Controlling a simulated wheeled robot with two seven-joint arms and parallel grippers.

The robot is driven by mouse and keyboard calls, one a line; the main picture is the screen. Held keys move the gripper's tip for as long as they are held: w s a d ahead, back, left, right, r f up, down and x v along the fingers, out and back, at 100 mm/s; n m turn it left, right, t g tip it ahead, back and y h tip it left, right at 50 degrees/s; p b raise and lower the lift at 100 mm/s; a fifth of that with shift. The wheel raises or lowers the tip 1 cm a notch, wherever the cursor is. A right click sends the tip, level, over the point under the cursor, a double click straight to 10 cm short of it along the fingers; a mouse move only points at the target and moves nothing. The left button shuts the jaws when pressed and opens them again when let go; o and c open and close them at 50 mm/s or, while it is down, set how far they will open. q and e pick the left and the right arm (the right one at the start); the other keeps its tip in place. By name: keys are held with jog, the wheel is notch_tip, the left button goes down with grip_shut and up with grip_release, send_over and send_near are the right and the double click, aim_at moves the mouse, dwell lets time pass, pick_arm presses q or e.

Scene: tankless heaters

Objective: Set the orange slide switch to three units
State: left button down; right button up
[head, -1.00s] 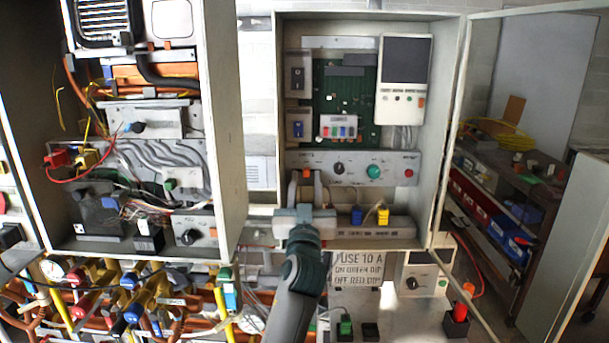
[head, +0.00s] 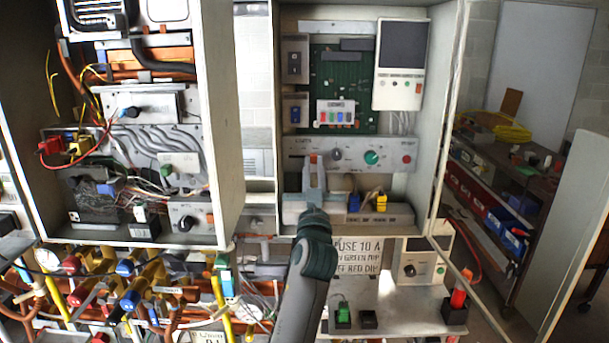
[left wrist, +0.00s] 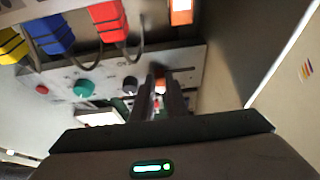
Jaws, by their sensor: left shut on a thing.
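The orange slide switch (head: 313,158) is at the left part of the grey control panel (head: 385,157) in the open cabinet, left of a black dial (head: 336,155). My left gripper (head: 313,170) reaches up from below with its fingers shut on the switch. In the left wrist view the orange switch (left wrist: 160,87) shows between the two fingertips (left wrist: 158,96). The fingers partly hide it, and I cannot read the scale marks around it. My right gripper is not in view.
A green knob (head: 372,158) and a red button (head: 407,159) are further right on the panel. Blue and yellow plugs (head: 380,198) stand on the ledge below. The cabinet's side walls and open door (head: 452,110) bound the space.

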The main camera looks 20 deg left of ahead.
pick_arm(q)
jog(key=shift+w+d, duration=0.1)
jog(key=shift+d, duration=0.3)
jog(key=c, duration=1.7)
grip_release()
jog(key=shift+d, duration=0.15)
